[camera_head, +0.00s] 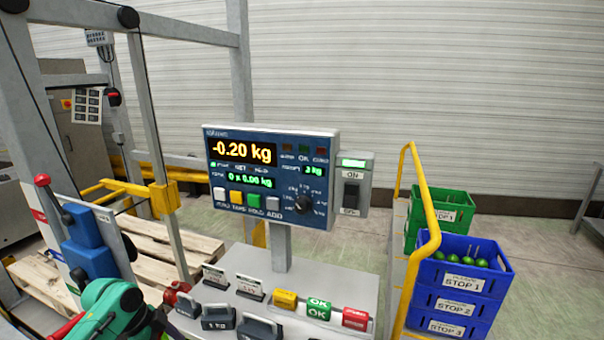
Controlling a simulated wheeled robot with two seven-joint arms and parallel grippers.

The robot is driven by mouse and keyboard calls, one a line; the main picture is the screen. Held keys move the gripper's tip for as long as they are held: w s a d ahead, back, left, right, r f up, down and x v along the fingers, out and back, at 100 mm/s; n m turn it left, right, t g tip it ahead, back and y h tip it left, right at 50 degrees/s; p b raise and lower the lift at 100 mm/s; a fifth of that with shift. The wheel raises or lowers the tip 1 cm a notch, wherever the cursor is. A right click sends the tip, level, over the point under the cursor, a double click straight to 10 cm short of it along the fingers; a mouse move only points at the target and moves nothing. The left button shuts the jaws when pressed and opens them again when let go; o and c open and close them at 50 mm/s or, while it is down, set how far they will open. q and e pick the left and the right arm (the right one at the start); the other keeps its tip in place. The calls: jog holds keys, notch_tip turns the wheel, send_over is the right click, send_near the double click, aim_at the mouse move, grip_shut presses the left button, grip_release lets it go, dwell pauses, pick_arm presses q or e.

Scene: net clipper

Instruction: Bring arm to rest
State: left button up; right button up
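A green and black jointed part, which looks like my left arm (100,312), shows at the bottom left, just in front of a blue lever device (88,245) with a red ball knob. Dark and red parts lie at its right end, and I cannot make out gripper fingers there. Whether it touches anything is unclear. My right arm and gripper are not in the picture.
A scale display (270,175) reading -0.20 kg stands over a grey bench (350,290) with weights and OK blocks. Blue crates (455,305), the top one holding green items, a green crate (440,212) and a yellow rail (425,200) stand right. A metal frame (150,100) and pallets (150,245) are left.

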pick_arm(q)
jog(key=s+a+f+n+y+b, duration=0.1)
jog(key=s+a+f+n, duration=0.15)
jog(key=f, duration=0.65)
jog(key=s+a+f+n+y, duration=0.1)
jog(key=s+f+n, duration=0.25)
jog(key=f, duration=0.55)
jog(key=s+a+f+n+y+b, duration=0.1)
jog(key=s+f+n, duration=0.2)
jog(key=f, duration=0.7)
jog(key=s+d+f, duration=0.2)
jog(key=s+f, duration=0.3)
jog(key=s, duration=0.4)
jog(key=s+d+f+n+y, duration=0.1)
jog(key=s+d+f, duration=0.2)
jog(key=s, duration=0.7)
jog(key=s+d+f+n, duration=0.1)
jog(key=s+d+f, duration=0.2)
jog(key=s+f, duration=0.5)
jog(key=shift+s+g+y+b, duration=0.3)
jog(key=shift+s+b, duration=0.15)
jog(key=shift+s, duration=0.7)
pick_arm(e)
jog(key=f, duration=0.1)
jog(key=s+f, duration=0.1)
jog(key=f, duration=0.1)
pick_arm(q)
jog(key=shift+a, duration=0.1)
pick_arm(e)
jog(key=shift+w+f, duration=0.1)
